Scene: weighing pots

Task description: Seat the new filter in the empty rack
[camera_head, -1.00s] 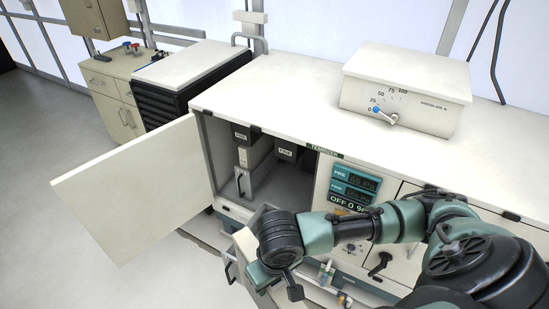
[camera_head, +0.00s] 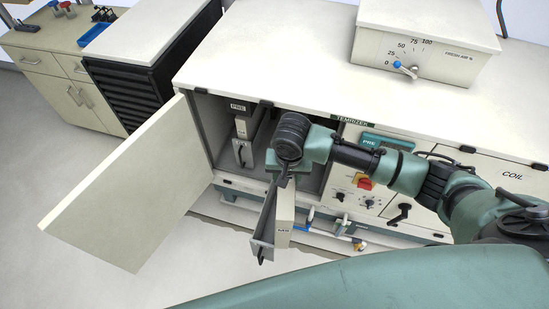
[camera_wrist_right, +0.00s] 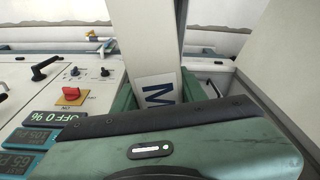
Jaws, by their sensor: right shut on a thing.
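The new filter (camera_head: 286,212), a narrow pale panel with a grey handled edge and an "M5" label, hangs tilted in front of the open cabinet (camera_head: 207,130). My right gripper (camera_head: 279,172) is shut on its upper part. In the right wrist view the filter (camera_wrist_right: 156,60) rises between the green jaws, its label partly cut off. The rack marked PRE holds a handled filter (camera_head: 242,150) on the left. The rack to its right is mostly hidden by my right arm, and its label does not show. My left gripper is out of view.
The cabinet door (camera_head: 120,185) stands wide open to the left. A control panel with a red switch (camera_head: 363,182) and a black crank handle (camera_head: 399,213) is right of the opening. The wrist view also shows the red switch (camera_wrist_right: 71,93). Floor at the front left is clear.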

